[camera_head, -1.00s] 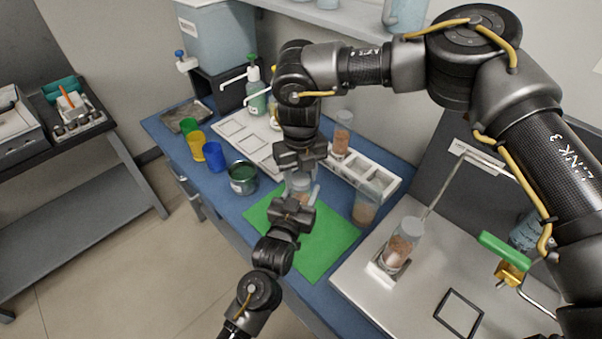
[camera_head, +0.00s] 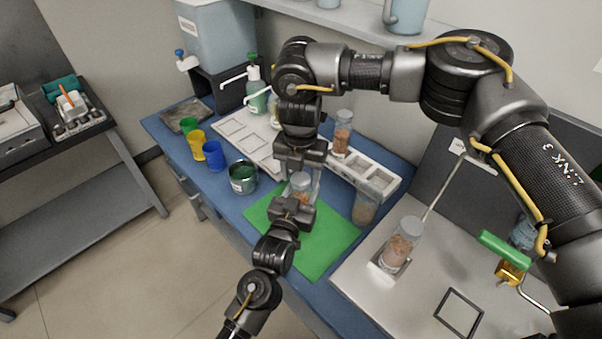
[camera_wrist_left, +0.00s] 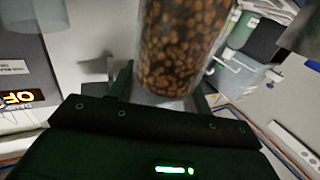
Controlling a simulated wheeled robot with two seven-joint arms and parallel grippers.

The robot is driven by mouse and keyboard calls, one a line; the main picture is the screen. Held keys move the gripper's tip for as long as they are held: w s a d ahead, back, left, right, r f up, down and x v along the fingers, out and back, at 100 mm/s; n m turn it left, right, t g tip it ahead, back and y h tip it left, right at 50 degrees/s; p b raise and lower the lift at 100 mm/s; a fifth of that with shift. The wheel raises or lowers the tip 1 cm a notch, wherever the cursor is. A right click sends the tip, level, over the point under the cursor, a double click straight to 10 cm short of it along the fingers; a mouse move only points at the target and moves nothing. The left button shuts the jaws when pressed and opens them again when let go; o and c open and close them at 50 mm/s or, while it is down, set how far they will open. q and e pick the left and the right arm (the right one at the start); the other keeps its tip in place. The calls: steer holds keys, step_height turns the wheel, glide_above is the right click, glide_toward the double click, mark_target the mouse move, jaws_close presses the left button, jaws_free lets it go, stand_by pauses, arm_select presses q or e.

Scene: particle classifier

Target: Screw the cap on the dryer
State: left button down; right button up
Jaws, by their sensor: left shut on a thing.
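My left gripper (camera_head: 294,203) comes up from below and is shut on a clear jar of brown grains (camera_head: 301,187), most likely the dryer. In the left wrist view the jar (camera_wrist_left: 180,48) stands between its fingers, full of brown pieces; its top is out of that view. My right gripper (camera_head: 300,180) points straight down above the jar. Its two pale fingers stand apart on either side of the jar's top, with gaps beside it. I cannot make out the cap clearly at this size.
A green mat (camera_head: 325,243) lies below on the blue bench. A white rack (camera_head: 372,178) with grain-filled tubes is behind right. Another grain jar (camera_head: 399,246) stands on the grey platform at right. Green, yellow and blue cups (camera_head: 213,153) and a green tin (camera_head: 242,177) stand left.

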steer(key=shift+o, duration=0.2)
steer(key=shift+r, duration=0.1)
steer(key=shift+r, duration=2.2)
steer(key=r, duration=0.1)
steer(key=w+r+n, duration=0.1)
steer(key=shift+d+r+t, duration=0.15)
steer(key=shift+r+t, duration=0.15)
steer(key=shift+r, duration=0.05)
steer(key=shift+r+n, duration=0.35)
steer(key=shift+n, duration=0.55)
steer(key=n, duration=0.3)
steer(key=shift+s+r, duration=0.1)
steer(key=shift+s, duration=0.2)
steer(key=shift+s+a+n, duration=0.2)
steer(key=shift+n, duration=1)
